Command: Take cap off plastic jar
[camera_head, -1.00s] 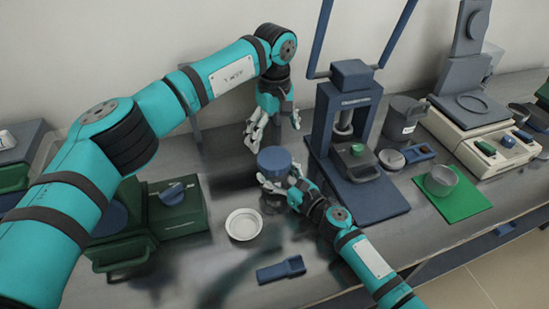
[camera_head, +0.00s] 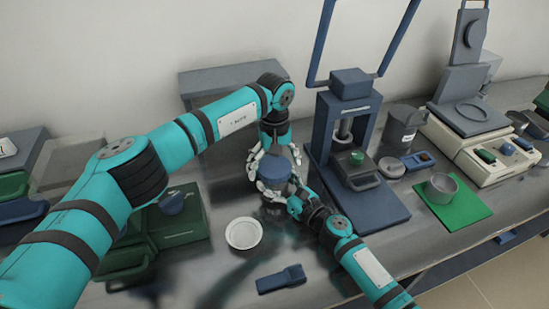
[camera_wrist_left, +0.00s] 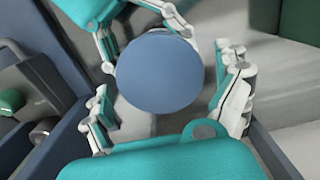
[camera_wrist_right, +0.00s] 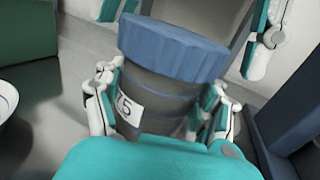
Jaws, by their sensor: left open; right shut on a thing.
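The plastic jar (camera_wrist_right: 160,100) is a grey cylinder with a white label, upright on the table. Its blue ridged cap (camera_wrist_right: 172,50) sits on top; the cap also shows in the head view (camera_head: 274,167) and as a round blue disc in the left wrist view (camera_wrist_left: 160,73). My right gripper (camera_wrist_right: 160,105) is shut on the jar's body below the cap. My left gripper (camera_wrist_left: 170,100) is open above the jar, its fingers on either side of the cap, apart from it in the left wrist view. In the head view the left gripper (camera_head: 274,165) partly hides the jar.
A blue press (camera_head: 352,150) stands close right of the jar. A white dish (camera_head: 243,233) and a blue scoop-like tool (camera_head: 281,279) lie in front. A green box (camera_head: 178,220) is at left. A green mat (camera_head: 458,205) with a metal cup (camera_head: 440,187) is at right.

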